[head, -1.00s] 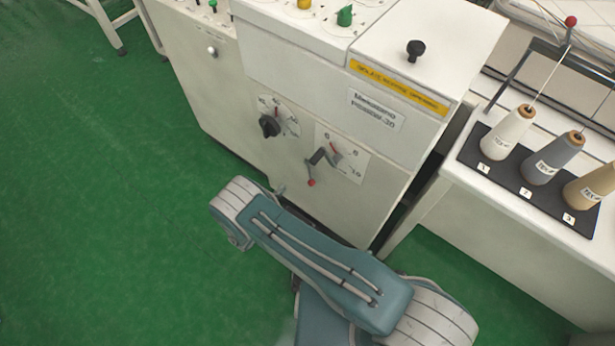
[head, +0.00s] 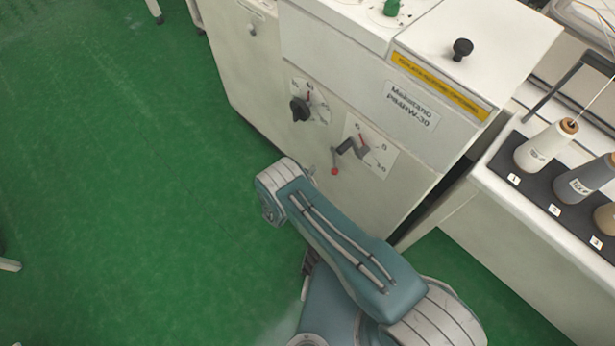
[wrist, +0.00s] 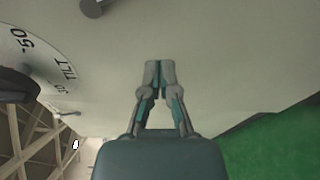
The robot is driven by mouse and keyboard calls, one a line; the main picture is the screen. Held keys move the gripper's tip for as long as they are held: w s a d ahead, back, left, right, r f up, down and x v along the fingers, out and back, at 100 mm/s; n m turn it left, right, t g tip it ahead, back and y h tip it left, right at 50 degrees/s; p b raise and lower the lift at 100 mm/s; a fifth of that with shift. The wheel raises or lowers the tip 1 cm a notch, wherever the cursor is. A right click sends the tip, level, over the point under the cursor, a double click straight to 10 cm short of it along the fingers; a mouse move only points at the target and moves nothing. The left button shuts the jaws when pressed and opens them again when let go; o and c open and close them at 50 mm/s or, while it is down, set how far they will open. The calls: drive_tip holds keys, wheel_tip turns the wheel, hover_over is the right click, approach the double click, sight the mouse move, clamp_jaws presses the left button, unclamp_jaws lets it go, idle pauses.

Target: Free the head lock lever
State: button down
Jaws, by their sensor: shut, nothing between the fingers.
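A dark crank-like lever (head: 350,150) with a red-tipped end sits on a pale dial plate on the front of the white machine (head: 400,185). No label I can read names it as the head lock lever. My gripper is hidden behind my arm in the head view. In the wrist view my gripper (wrist: 160,66) is shut and empty, its fingertips together in front of the pale panel. A grey rounded handle end (wrist: 94,8) shows at the top edge there, apart from the fingers; I cannot tell which control it belongs to.
A black knob (head: 300,109) sits on a round dial left of the lever; a TILT dial (wrist: 40,60) shows in the wrist view. A black knob (head: 462,48) stands on the machine top. Thread cones (head: 545,146) stand on the right bench. Green floor (head: 130,200) is clear at left.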

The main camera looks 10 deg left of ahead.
sight(326, 155)
drive_tip(key=x, duration=0.4)
drive_tip(key=shift+w+d, duration=0.15)
drive_tip(key=shift+w, duration=0.05)
drive_tip(key=s+d, duration=0.2)
drive_tip(key=d, duration=0.1)
drive_tip(key=shift+s+r, duration=0.25)
drive_tip(key=shift+r, duration=0.15)
